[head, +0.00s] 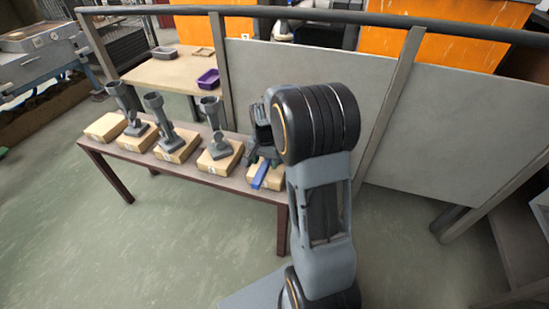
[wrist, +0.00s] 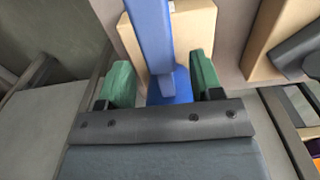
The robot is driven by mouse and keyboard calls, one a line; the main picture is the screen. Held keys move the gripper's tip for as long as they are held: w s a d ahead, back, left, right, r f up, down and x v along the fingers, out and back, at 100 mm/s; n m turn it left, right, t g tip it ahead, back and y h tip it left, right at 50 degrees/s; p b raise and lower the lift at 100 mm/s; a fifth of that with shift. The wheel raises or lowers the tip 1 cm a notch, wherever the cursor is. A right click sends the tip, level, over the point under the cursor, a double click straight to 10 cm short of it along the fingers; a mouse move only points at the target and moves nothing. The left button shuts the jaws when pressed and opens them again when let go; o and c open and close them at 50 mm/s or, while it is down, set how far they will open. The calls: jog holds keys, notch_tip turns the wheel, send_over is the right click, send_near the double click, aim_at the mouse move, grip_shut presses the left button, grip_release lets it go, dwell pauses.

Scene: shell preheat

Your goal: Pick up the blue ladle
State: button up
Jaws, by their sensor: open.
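The blue ladle (head: 260,174) rests at the right end of the brown table, at a cardboard box (head: 275,181). In the wrist view its long blue handle (wrist: 151,35) runs down from the top edge to a wider blue part (wrist: 170,88). My gripper (wrist: 160,80) is open, with one green finger on each side of the blue ladle. Gaps show between the fingers and the blue ladle. In the head view my gripper (head: 263,155) is over the box, partly hidden by my arm. The lower end of the ladle is hidden behind the gripper body in the wrist view.
Several grey ladle-like tools, one of them here (head: 214,128), stand on boxes along the brown table (head: 182,168) to the left. A grey panel fence (head: 310,85) with a rail stands close behind. A purple tray (head: 208,79) lies on a table beyond. The floor in front is clear.

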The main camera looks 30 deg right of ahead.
notch_tip(320, 180, down, 5)
jog(key=shift+a+r+b, duration=0.15)
jog(key=shift+b, duration=0.7)
jog(key=shift+r, duration=0.1)
jog(key=c, duration=1.1)
